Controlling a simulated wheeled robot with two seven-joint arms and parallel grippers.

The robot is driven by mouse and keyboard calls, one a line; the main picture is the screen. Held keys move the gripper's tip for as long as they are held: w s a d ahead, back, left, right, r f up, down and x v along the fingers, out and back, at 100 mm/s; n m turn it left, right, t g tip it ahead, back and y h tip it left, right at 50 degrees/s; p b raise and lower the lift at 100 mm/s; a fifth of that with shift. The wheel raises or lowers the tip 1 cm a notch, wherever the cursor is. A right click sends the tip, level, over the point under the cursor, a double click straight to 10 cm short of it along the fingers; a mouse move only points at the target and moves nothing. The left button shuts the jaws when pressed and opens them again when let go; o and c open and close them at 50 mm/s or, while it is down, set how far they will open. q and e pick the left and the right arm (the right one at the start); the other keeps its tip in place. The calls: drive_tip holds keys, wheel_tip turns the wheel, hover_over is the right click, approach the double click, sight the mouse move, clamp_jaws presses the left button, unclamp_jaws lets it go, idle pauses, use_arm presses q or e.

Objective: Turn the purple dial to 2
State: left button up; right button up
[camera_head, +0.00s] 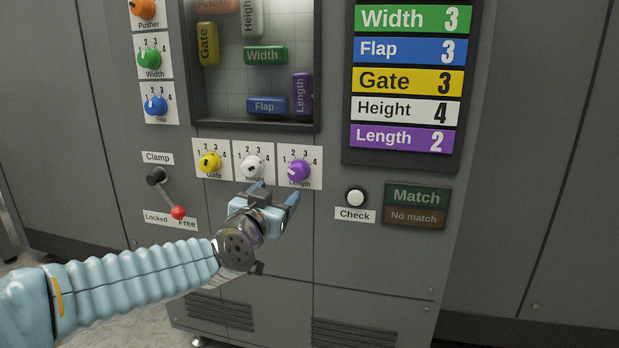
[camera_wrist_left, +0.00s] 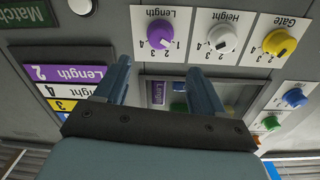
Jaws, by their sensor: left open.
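The purple dial (camera_head: 298,171), labelled Length and numbered 1 to 4, is at the right end of the lower dial row. It also shows, upside down, in the left wrist view (camera_wrist_left: 160,35). Its pale mark is small, and I cannot tell for sure which number it points to. My left gripper (camera_head: 274,192) is open and empty, just below and in front of the dials. In the left wrist view its two fingers (camera_wrist_left: 158,70) point toward the panel, with the purple dial beyond the gap between them, apart from both. My right gripper is not in view.
The white Height dial (camera_head: 252,167) and yellow Gate dial (camera_head: 209,163) sit close on the left. A clamp lever with a red knob (camera_head: 178,212) is lower left. A white Check button (camera_head: 356,197) is to the right. A display sign (camera_head: 403,138) reads Length 2.

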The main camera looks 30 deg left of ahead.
sight(295, 175)
use_arm(q)
drive_tip(key=x, duration=1.2)
drive_tip(key=shift+f, duration=0.1)
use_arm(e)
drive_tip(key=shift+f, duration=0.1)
use_arm(q)
drive_tip(key=c, duration=1.1)
drive_tip(key=shift+o, duration=0.2)
drive_tip(key=shift+m+p, duration=1.2)
drive_tip(key=shift+m, duration=0.1)
drive_tip(key=m+p, duration=0.2)
drive_tip(key=m, duration=0.1)
drive_tip(key=shift+m, duration=0.3)
drive_tip(key=shift+m+p, duration=0.65)
drive_tip(key=shift+m, duration=0.15)
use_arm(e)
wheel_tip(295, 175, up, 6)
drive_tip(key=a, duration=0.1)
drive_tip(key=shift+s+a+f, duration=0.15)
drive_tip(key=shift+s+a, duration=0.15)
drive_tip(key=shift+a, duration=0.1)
use_arm(q)
drive_tip(key=o, duration=1.1)
drive_tip(key=shift+c, duration=0.2)
